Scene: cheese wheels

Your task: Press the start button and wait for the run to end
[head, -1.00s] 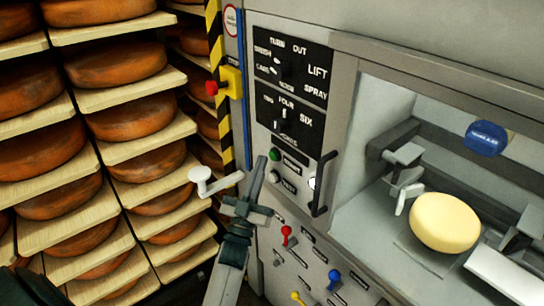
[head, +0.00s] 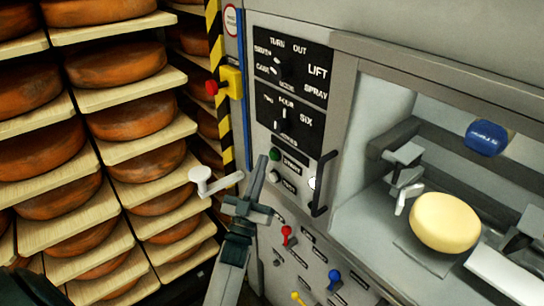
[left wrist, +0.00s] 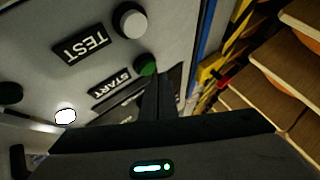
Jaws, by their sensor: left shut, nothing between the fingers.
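The green start button (head: 275,154) is on the grey machine panel, above the white test button (head: 274,175). In the left wrist view the green button (left wrist: 146,65) is by the START label (left wrist: 111,84), with the white button (left wrist: 130,20) by the TEST label. My left gripper (head: 260,163) is shut and empty, its tips just left of the green button. In the left wrist view its fingers (left wrist: 158,95) reach up right beside the button; I cannot tell whether they touch it. My right gripper is not in view.
A black handle (head: 323,184) stands out right of the buttons. Red (head: 287,231) and blue (head: 334,276) levers sit below. A white crank (head: 202,176) is left of my gripper. A pale cheese wheel (head: 444,222) lies in the machine bay. Racks of brown wheels (head: 118,68) fill the left.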

